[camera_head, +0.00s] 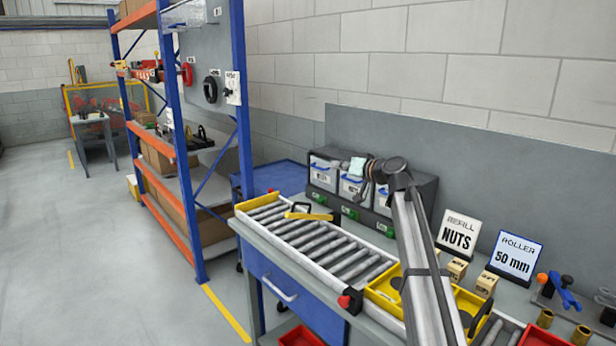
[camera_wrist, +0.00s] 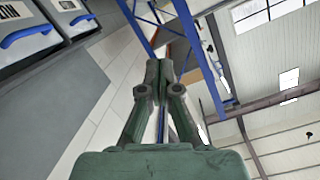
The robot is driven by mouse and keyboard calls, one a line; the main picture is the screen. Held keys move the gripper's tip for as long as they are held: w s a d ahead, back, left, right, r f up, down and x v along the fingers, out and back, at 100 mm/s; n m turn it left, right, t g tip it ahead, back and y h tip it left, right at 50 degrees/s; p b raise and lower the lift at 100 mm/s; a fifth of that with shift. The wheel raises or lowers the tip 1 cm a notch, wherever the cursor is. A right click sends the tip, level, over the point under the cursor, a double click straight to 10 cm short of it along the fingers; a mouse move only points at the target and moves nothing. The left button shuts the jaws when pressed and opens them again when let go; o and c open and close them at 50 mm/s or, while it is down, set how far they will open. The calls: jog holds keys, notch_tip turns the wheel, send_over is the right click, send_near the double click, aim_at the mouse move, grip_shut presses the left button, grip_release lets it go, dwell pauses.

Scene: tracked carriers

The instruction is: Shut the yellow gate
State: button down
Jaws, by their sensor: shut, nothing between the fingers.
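The yellow gate (camera_head: 309,216) is a short yellow bar with a dark handle-like piece at its left end. It lies over the rollers of the conveyor (camera_head: 290,255), at an angle to them, with its right end near the far rail. It does not show in the wrist view. My gripper (camera_wrist: 165,75) is shut and empty in the wrist view, with its fingertips together. In the head view my arm rises in front of the conveyor's right part and the bins, right of the gate; my fingers are not clear there. The gripper appears apart from the gate.
A yellow tray (camera_head: 384,297) stands at the conveyor's right end, partly hidden by my arm. A red button (camera_head: 344,301) sits on the near rail. White bins (camera_head: 323,173) stand behind the conveyor. Signs and wooden blocks are at right. A blue-framed shelf (camera_head: 240,100) stands at left.

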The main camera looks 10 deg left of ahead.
jog(key=w+a+f+n+g+h+p, duration=0.1)
jog(key=a+f+g+p, duration=0.4)
jog(key=f, duration=0.7)
jog(key=shift+w+a+f+n+h+p, duration=0.25)
jog(key=shift+a+n+p, duration=0.8)
jog(key=shift+a, duration=1.1)
jog(key=shift+s, duration=0.1)
